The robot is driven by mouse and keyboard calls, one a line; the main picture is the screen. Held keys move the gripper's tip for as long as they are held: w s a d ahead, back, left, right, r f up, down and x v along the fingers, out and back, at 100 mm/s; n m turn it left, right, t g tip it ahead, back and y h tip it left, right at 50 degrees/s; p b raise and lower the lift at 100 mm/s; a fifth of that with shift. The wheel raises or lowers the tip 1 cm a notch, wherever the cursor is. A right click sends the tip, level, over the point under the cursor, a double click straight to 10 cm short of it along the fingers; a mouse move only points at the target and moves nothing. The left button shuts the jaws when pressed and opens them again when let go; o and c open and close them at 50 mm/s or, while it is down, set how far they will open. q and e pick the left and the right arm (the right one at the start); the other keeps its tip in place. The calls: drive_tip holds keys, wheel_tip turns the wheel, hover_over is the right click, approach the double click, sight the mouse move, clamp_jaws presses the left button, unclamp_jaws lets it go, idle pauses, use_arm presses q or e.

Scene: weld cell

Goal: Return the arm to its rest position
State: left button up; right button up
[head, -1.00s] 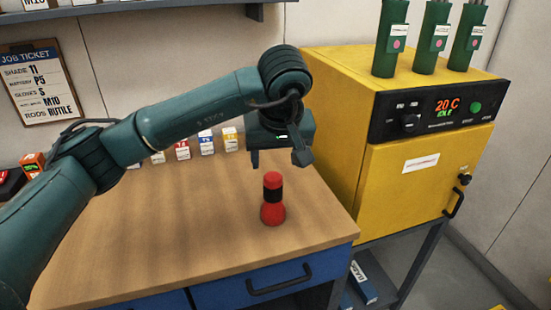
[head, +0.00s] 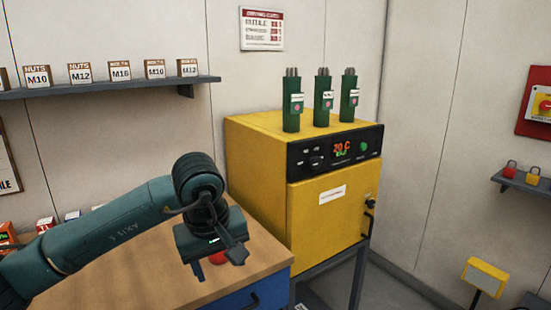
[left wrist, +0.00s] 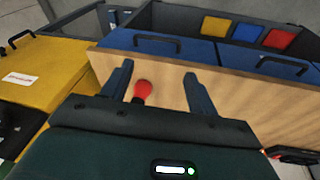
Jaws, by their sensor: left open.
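My left gripper (head: 217,264) hangs over the wooden bench near its right end, with its arm coming in from the left. In the left wrist view its two fingers (left wrist: 158,70) stand wide apart with nothing held between them. A red object with a dark band (left wrist: 143,90) shows beyond and between the fingers, nearer one of them. In the head view only a bit of the red object (head: 218,257) shows behind the gripper. My right gripper is in neither view.
The wooden bench (head: 130,275) has small boxes at its back left. A yellow oven (head: 320,215) stands right of it, with green canisters (head: 322,95) on top. A shelf of nut boxes (head: 110,87) is on the wall. Floor shows at the right.

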use_arm(q)
drive_tip(key=s+d+f+n+g+h, duration=0.1)
drive_tip(key=s+d+f+g+h, duration=0.3)
drive_tip(key=d, duration=0.3)
drive_tip(key=s+d+r+n+g+h, duration=0.3)
drive_tip(key=s+d+n+h, duration=0.7)
drive_tip(key=h, duration=0.3)
drive_tip(key=w+a+n+t+h, duration=0.2)
drive_tip(key=w+n+t, duration=0.1)
drive_tip(key=n+t, duration=0.55)
drive_tip(key=w+a+n+t+h, duration=0.2)
drive_tip(key=n+t, duration=0.3)
drive_tip(key=n, duration=0.7)
drive_tip(key=w+a+f+n+t+y, duration=0.3)
drive_tip(key=a+f+n+t+y, duration=0.5)
drive_tip(key=n, duration=0.8)
drive_tip(key=s+a+f+n+g+y, duration=0.3)
drive_tip(key=s+a+f+n+y, duration=0.1)
drive_tip(key=f+n, duration=0.4)
drive_tip(key=s+a+f+n+g+y+p, duration=0.1)
drive_tip(key=s+a+f+n+g+y, duration=0.3)
drive_tip(key=s+f+n, duration=0.4)
wheel_tip(320, 180, down, 4)
drive_tip(key=shift+s+a+r+y, duration=0.1)
drive_tip(key=shift+s+a+y, duration=0.5)
drive_tip(key=shift+y, duration=0.4)
